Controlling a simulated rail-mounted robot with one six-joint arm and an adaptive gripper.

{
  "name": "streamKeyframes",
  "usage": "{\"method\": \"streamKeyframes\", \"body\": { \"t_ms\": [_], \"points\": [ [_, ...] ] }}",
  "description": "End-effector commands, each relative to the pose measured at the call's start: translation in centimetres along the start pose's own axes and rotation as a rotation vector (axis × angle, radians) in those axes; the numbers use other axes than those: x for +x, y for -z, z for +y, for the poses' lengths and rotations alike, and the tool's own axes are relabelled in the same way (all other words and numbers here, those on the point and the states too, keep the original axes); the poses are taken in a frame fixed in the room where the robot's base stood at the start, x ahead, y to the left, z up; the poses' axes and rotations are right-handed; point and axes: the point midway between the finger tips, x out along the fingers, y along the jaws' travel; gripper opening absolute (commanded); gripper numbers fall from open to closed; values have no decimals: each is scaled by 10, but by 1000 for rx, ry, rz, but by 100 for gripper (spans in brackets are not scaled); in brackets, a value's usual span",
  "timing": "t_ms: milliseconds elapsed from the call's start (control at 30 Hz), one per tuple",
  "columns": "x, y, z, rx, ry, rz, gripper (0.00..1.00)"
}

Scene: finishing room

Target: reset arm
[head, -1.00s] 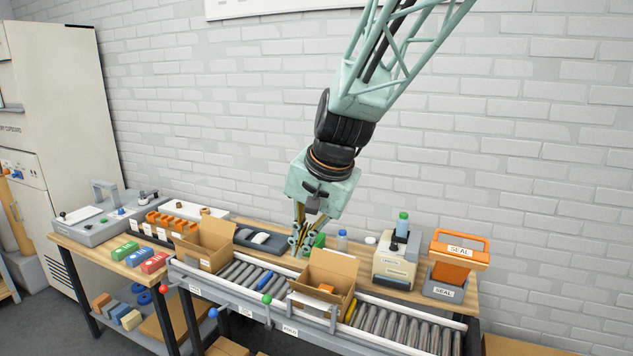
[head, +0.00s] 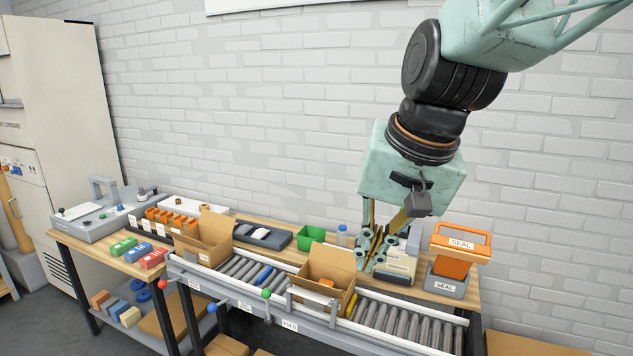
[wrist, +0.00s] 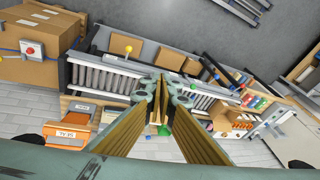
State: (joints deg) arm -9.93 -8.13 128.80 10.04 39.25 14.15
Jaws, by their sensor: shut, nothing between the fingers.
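My gripper (head: 372,262) hangs from my pale green arm at the right of the head view, in front of the label box (head: 398,268) and partly hiding it. Its fingers are together with nothing between them. In the wrist view, the fingertips (wrist: 161,100) meet near the middle, above the bench and conveyor. An open carton (head: 322,290) with an orange item inside stands on the conveyor, left of and below my gripper in the head view.
The roller conveyor (head: 392,325) runs along the bench front. Another open carton (head: 203,247), a green bin (head: 311,234), a clear bottle (head: 342,235) and an orange SEAL tool (head: 455,262) stand around. Red, blue and green boxes (head: 138,250) lie left. Open air surrounds my arm above the bench.

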Motion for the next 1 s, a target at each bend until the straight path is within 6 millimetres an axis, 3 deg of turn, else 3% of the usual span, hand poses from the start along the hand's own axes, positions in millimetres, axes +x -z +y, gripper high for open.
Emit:
{"method": "streamKeyframes", "body": {
  "t_ms": [500,1000],
  "points": [
    [-39,-73,66,-87,-55,17,0],
    [-60,-150,123,-165,-118,27,0]
  ]
}}
